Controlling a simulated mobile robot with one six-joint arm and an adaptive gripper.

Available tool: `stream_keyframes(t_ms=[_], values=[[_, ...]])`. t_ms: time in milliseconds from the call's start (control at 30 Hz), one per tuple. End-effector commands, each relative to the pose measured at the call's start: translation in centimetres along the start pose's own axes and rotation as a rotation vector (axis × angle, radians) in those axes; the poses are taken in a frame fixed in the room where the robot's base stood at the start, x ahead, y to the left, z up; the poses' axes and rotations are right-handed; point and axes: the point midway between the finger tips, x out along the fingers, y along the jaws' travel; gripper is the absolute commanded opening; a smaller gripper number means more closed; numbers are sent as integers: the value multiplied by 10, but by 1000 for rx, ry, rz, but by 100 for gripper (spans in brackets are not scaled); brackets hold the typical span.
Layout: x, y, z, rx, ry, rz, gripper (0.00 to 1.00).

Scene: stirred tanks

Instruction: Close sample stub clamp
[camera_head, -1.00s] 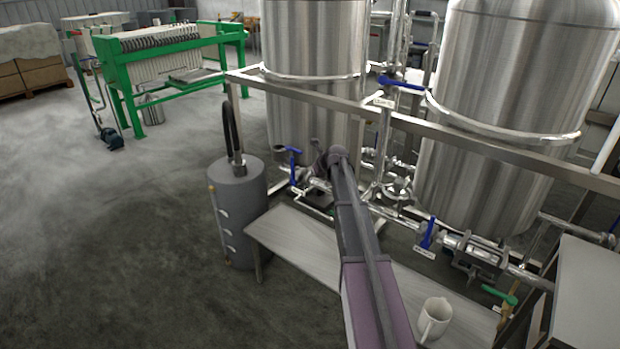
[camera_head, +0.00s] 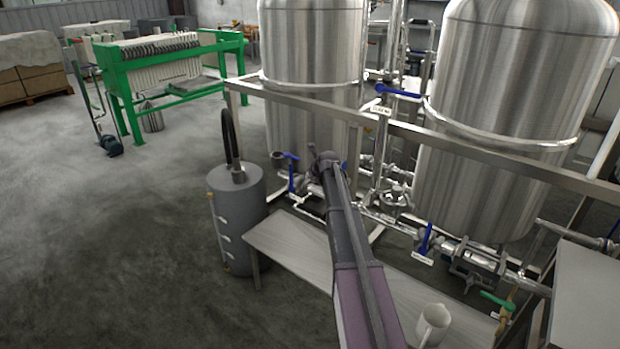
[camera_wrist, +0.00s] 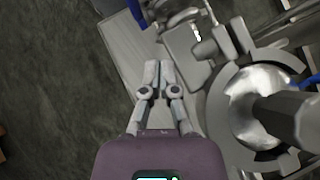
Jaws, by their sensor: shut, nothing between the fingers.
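My gripper (camera_wrist: 159,68) shows in the wrist view with its two fingertips together and nothing between them. Its tips are over the pale bench, just left of a grey plate-like part (camera_wrist: 183,52). A stubby cylindrical fitting (camera_wrist: 205,49) sits by that plate, and pipe fittings (camera_wrist: 176,17) lie beyond the tips. I cannot tell surely which part is the sample stub clamp or how it stands. In the head view, a short pipe end (camera_head: 277,159) and a blue-handled valve (camera_head: 291,156) are left of my arm's far end. My arm hides the gripper there.
A steel frame rail (camera_head: 300,98) runs in front of two steel tanks (camera_head: 312,60). A grey cylinder (camera_head: 238,225) stands left of the low bench (camera_head: 290,246). A white jug (camera_head: 433,325) is on the bench's near end. A round flange (camera_wrist: 225,115) is right of my gripper.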

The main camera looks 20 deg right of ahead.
Motion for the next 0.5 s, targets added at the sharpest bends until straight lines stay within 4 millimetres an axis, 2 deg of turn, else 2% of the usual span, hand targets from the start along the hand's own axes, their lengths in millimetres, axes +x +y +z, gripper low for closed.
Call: stream_keyframes(t_ms=[267,500], values=[[-13,10,7,0,0,0,0],[-30,28,17,-2,0,1,0]])
